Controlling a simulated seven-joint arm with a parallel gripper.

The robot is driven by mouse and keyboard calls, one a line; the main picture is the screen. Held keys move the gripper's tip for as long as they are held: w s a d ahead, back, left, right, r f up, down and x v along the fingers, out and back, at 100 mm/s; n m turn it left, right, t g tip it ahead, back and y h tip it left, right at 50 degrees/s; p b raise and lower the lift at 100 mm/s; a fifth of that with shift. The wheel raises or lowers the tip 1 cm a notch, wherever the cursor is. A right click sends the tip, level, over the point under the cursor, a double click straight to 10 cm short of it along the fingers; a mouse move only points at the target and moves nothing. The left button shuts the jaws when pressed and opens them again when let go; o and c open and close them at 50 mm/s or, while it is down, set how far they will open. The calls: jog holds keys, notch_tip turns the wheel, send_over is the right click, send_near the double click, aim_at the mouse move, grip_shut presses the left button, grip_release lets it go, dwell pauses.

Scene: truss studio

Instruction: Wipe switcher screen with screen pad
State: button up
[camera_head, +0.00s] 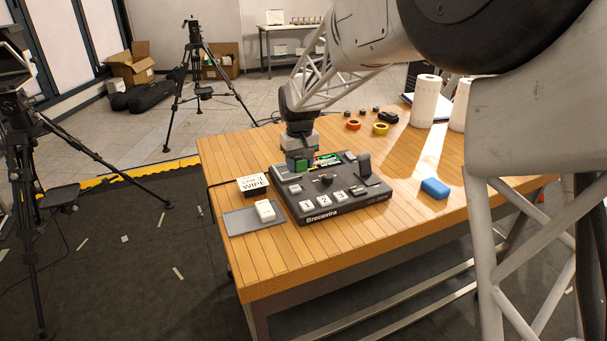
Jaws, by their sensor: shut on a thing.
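The dark grey switcher (318,215) sits on the wooden table, with numbered white buttons, a lever and a small screen (328,159) at its back edge showing green and white. My gripper (300,159) points down over the switcher's back left part, beside the screen. It is shut on a small green and grey pad (301,167), held low at the switcher's top. Whether the pad touches the surface cannot be told. The gripper hides part of the screen area.
A sign reading WIPE (253,183) stands left of the switcher. A grey mat (240,222) bears a white block (265,210). A blue sponge (435,188) lies right. Tape rolls (381,128) and paper rolls (424,101) stand behind. The front table strip is clear.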

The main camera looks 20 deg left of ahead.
aim_at(335, 159)
jog(key=w+a, duration=0.3)
jog(key=w, duration=1.1)
jog(key=shift+w+a+r, duration=0.15)
jog(key=shift+w+r, duration=0.2)
jog(key=shift+r, duration=0.05)
jog(key=shift+f, duration=3.1)
jog(key=shift+w+d+f, duration=0.2)
jog(key=shift+f, duration=0.25)
jog(key=shift+w+d+f, duration=0.2)
jog(key=shift+f, duration=0.25)
jog(key=shift+c, duration=0.2)
jog(key=shift+w+d+f, duration=0.15)
jog(key=shift+w+d, duration=3.25)
jog(key=shift+d, duration=0.05)
jog(key=shift+s+a, duration=3.9)
jog(key=shift+a, duration=0.05)
notch_tip(335, 159, up, 8)
jog(key=shift+r, duration=0.2)
jog(key=shift+w+d, duration=0.1)
